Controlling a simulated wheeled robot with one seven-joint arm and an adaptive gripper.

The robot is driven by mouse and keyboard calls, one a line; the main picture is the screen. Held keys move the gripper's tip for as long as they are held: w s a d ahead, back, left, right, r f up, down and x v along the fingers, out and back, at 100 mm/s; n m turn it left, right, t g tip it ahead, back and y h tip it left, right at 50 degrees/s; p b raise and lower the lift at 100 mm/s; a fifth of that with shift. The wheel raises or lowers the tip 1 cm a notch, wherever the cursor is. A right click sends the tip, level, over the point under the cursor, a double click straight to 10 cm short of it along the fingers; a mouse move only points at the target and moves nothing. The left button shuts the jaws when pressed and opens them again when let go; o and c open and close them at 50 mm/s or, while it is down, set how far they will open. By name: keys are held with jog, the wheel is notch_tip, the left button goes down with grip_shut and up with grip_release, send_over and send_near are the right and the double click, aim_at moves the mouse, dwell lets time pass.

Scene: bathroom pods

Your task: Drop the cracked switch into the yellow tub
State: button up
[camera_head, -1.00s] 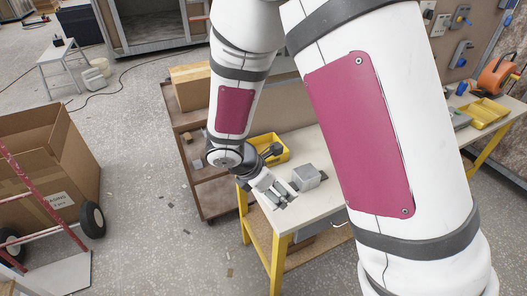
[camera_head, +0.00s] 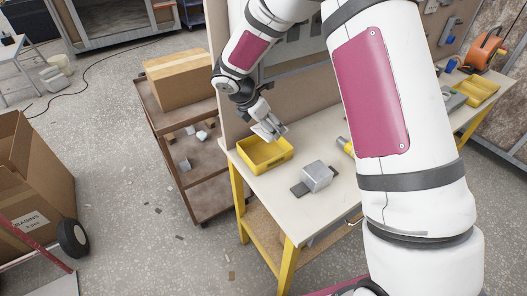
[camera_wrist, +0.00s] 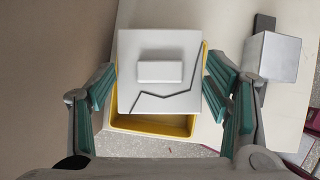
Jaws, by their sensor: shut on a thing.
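The cracked switch (camera_wrist: 158,72) is a pale square plate with a raised rocker and a dark jagged crack across its lower part. My gripper (camera_wrist: 160,98) is shut on it, with green-padded fingers at its left and right sides. The yellow tub (camera_wrist: 150,124) shows below and around the switch in the wrist view; the switch hides most of its inside. In the head view my gripper (camera_head: 268,130) is above the back part of the yellow tub (camera_head: 268,165), which stands at the table's left end. The gap between switch and tub is hard to judge.
A grey block (camera_head: 317,175) on a dark strip lies right of the tub on the white table (camera_head: 345,200). A panel stands behind the tub. A brown cart (camera_head: 160,125) with a cardboard box (camera_head: 180,78) is to the left. Another yellow tray (camera_head: 478,92) is far right.

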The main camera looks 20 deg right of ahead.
jog(key=shift+d+f+b, duration=0.1)
jog(key=shift+f+b, duration=0.7)
jog(key=shift+f, duration=1.9)
jog(key=o, duration=1.2)
jog(key=v, duration=0.7)
jog(key=shift+s+r, duration=0.1)
jog(key=shift+r, duration=0.1)
jog(key=shift+a, duration=0.2)
